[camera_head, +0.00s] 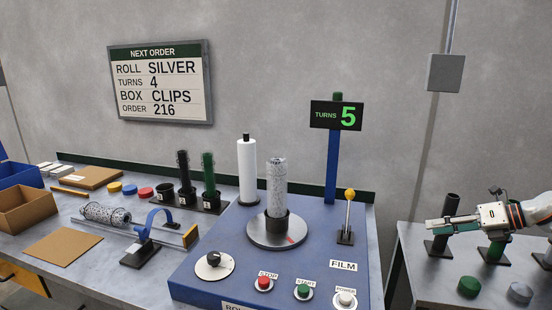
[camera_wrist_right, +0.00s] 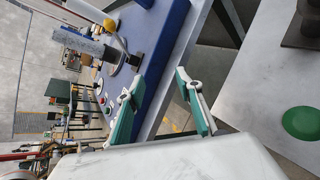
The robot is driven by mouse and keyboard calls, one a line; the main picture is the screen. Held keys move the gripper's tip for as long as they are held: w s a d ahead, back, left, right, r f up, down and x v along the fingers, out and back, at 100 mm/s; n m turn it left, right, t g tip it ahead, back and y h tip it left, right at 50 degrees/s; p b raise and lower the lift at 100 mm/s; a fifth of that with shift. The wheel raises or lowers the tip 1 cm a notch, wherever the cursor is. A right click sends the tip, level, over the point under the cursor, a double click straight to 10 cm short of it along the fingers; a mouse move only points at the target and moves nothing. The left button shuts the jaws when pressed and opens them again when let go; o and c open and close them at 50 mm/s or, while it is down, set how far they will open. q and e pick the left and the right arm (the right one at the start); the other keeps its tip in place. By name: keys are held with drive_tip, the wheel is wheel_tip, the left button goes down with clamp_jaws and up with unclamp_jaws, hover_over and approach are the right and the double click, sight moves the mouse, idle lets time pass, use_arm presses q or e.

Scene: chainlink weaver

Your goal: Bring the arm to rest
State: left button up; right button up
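My right gripper (camera_head: 430,224) is at the right side of the head view, its fingers pointing left. My left gripper and arm are not in view.
The blue machine (camera_head: 215,278) holds a silver mesh roll (camera_head: 278,180) upright on its turntable. The counter (camera_head: 322,97) reads 5; the order sign (camera_head: 160,82) says 4 turns.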

drive_tip(key=s+a+f+m+t, duration=0.2)
drive_tip(key=s+a+f+m, duration=0.25)
drive_tip(key=f, duration=0.45)
drive_tip(key=s+a+f+m+t, duration=0.2)
drive_tip(key=s+a+f+m, duration=0.3)
drive_tip(key=f, duration=0.4)
drive_tip(key=s+d+f+m+g+h, duration=0.1)
drive_tip(key=s+f+m+h, duration=0.1)
drive_tip(key=s+f+m, duration=0.5)
drive_tip(key=s+d+f+m+h, duration=0.1)
drive_tip(key=s+f+m+h, duration=0.2)
drive_tip(key=s, duration=0.7)
drive_tip(key=s+d+f+m+g+h, duration=0.1)
drive_tip(key=s+d+f+m+h, duration=0.1)
drive_tip(key=s+f+m, duration=0.5)
drive_tip(key=s+a+m, duration=0.1)
drive_tip(key=a+m, duration=0.2)
drive_tip(key=a, duration=0.7)
drive_tip(key=s+a+m+t, duration=0.1)
drive_tip(key=a+m, duration=0.3)
drive_tip(key=a, duration=0.7)
drive_tip(key=shift+s+a+r, duration=0.25)
drive_tip(key=shift+s+r, duration=0.05)
drive_tip(key=shift+r, duration=0.05)
